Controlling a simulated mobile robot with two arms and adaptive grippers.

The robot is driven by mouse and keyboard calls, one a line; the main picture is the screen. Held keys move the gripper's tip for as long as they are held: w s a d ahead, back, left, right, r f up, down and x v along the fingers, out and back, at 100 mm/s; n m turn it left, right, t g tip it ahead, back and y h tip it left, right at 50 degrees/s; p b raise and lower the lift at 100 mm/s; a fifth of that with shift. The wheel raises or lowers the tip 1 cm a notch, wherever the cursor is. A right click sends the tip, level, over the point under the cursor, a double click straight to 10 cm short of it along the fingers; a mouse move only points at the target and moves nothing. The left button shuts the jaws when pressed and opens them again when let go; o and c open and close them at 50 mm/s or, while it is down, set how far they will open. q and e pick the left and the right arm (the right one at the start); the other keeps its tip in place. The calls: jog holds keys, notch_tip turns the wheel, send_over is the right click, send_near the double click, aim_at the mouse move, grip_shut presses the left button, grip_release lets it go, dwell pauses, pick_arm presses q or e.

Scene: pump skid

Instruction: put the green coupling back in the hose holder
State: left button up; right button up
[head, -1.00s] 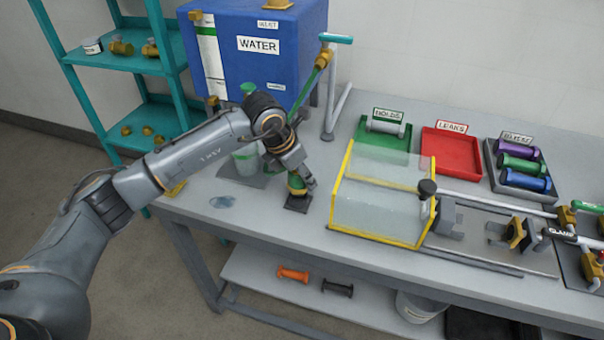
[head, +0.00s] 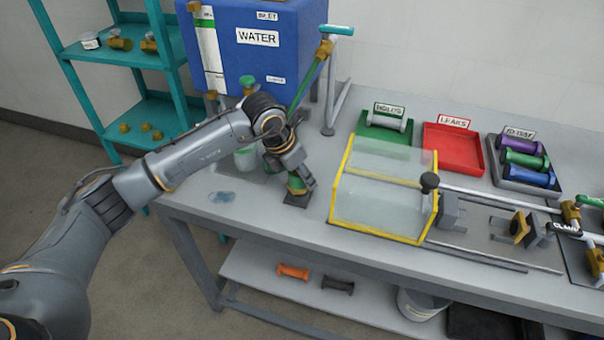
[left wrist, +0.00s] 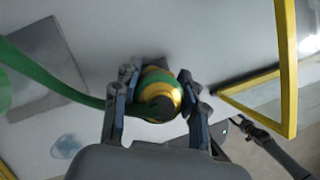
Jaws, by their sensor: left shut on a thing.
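The green coupling (head: 297,186), a green and brass piece, is upright between the fingers of my left gripper (head: 300,180). In the left wrist view the coupling (left wrist: 160,97) is gripped from both sides by the left gripper (left wrist: 158,100), with the green hose (left wrist: 50,82) running off to the left. A small dark base on the bench, which looks like the hose holder (head: 296,201), is directly under the coupling. The gripper and coupling hide most of the holder, so I cannot tell whether the coupling is fully seated.
A clear guard with a yellow frame (head: 345,180) stands close right of the gripper. The blue water tank (head: 262,60) and the hose stand (head: 333,110) are behind. A wet patch (head: 222,197) lies on the bench to the left. The bench in front is clear.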

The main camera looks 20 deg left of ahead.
pick_arm(q)
jog(key=shift+f+b, duration=0.5)
jog(key=shift+f, duration=0.15)
jog(key=o, duration=1.4)
jog(key=shift+r, duration=0.1)
jog(key=shift+c, duration=0.2)
jog(key=v, duration=1.2)
